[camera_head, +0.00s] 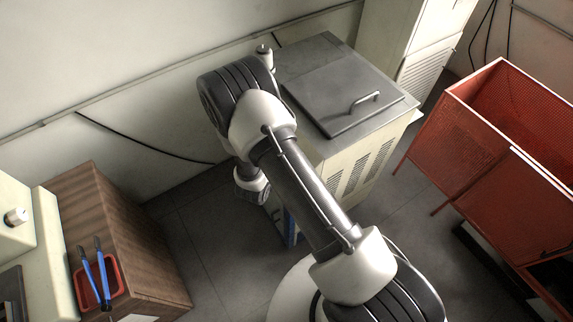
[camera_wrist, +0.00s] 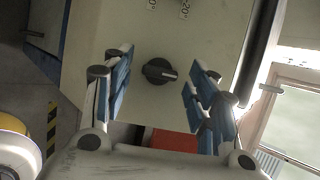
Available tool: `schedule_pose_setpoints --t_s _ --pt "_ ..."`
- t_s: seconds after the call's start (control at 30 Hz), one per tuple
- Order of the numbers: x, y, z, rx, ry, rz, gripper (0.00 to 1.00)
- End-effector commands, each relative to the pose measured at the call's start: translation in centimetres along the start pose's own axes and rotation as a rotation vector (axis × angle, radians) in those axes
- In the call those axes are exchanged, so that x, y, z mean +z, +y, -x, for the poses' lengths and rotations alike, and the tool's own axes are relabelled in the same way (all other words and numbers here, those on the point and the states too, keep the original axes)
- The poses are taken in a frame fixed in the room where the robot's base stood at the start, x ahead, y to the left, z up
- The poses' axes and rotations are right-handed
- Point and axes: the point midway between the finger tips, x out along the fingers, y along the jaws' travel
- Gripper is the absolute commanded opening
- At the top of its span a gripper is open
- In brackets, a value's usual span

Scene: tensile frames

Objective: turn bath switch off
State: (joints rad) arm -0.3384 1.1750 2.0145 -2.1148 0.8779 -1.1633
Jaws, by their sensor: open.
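The bath is a cream cabinet with vents and a grey lid (camera_head: 345,92) in the camera_head view. In the wrist view its pale panel (camera_wrist: 105,40) carries a black round switch (camera_wrist: 158,71) with a light pointer mark aimed to the right. My gripper (camera_wrist: 163,76) is open, with blue-padded fingers to the left and right of the switch in the picture. The fingers appear clear of it; the depth gap cannot be told. In the camera_head view the switch is hidden, and my fingers cannot be made out clearly.
A red mesh cart (camera_head: 500,125) stands right of the bath. A wooden cabinet (camera_head: 125,240) at left holds a red tray (camera_head: 118,272) with blue-handled tools. Grey floor (camera_head: 200,235) lies open between cabinet and bath. Small printed labels (camera_wrist: 186,8) sit above the switch.

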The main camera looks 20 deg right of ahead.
Motion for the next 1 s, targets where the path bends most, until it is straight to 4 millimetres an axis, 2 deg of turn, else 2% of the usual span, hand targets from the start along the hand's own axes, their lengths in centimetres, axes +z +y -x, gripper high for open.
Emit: schedule_pose_setpoints --t_s 0.23,0.37,0.8,1.0 --pt "0.0 0.0 0.1 0.0 0.0 0.0 0.53" --pt "0.1 0.1 1.2 0.001 -0.002 0.002 0.53" --pt "0.1 0.0 9.9 0.001 -0.004 0.001 0.53" --pt "0.0 0.0 11.8 0.001 -0.001 0.001 0.53"
